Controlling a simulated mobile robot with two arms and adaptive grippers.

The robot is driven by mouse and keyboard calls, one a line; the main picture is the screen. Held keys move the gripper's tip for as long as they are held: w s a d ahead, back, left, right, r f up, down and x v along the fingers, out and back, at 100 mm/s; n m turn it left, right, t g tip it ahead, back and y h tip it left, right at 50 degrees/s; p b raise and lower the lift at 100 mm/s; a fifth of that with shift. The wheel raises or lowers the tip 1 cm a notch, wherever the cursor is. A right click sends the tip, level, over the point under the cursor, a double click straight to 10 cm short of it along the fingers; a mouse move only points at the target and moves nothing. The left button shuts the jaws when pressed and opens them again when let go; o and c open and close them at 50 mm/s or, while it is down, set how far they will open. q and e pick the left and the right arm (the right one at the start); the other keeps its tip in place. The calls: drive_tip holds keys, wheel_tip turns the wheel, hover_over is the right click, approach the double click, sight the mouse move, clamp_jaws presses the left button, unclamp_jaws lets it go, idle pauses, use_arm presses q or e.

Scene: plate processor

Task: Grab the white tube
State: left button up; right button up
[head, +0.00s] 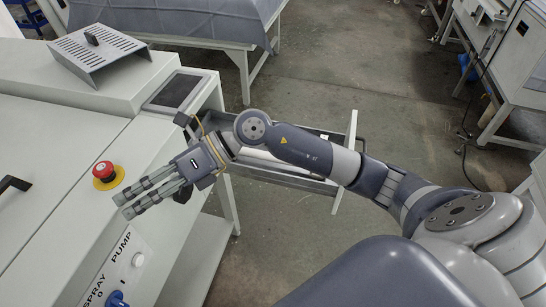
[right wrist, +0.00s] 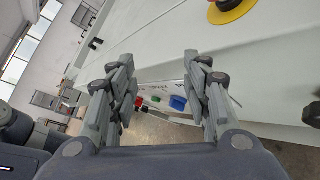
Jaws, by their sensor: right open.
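My right gripper (head: 123,206) is open and empty in the head view, over the front edge of the white machine, left of the grey tray. In the right wrist view, its two fingers (right wrist: 157,75) stand apart with nothing between them. A long white bar-like shape (head: 290,168), possibly the white tube, lies in the grey tray (head: 262,174), partly hidden by my right forearm. I cannot tell for sure that it is the tube. No tube shows clearly in the right wrist view. My left gripper is not in view.
The white machine (head: 60,150) fills the left side, with a red stop button (head: 104,171) and a blue knob (head: 117,299). The tray sticks out from the machine, with a white upright front panel (head: 346,140). A draped table (head: 185,22) stands behind.

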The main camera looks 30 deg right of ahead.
drive_tip(key=w+d+f+n+h, duration=0.2)
drive_tip(key=d+f+h, duration=0.3)
drive_tip(key=d+f, duration=0.15)
drive_tip(key=w+d+m+h, duration=0.1)
drive_tip(key=w+d+h, duration=0.2)
drive_tip(key=d+h, duration=1.45)
drive_tip(key=d+f+y, duration=0.1)
drive_tip(key=d+y, duration=0.1)
drive_tip(key=d+f+y, duration=0.1)
drive_tip(key=d+y, duration=0.1)
drive_tip(key=d, duration=0.1)
drive_tip(key=d+f+y+p, duration=0.1)
drive_tip(key=d+f+y, duration=0.1)
drive_tip(key=d, duration=0.1)
drive_tip(key=shift+w+f+m, duration=0.1)
drive_tip(key=shift+w+m, duration=0.2)
drive_tip(key=shift+w, duration=0.1)
drive_tip(key=p+x, duration=0.2)
drive_tip(key=x, duration=0.2)
drive_tip(key=shift+w+d+f, duration=0.15)
drive_tip(key=shift+f, duration=0.15)
drive_tip(key=shift+w+d+f+y, duration=0.1)
drive_tip(key=shift+f+y, duration=0.15)
drive_tip(key=shift+f, duration=0.25)
clamp_jaws()
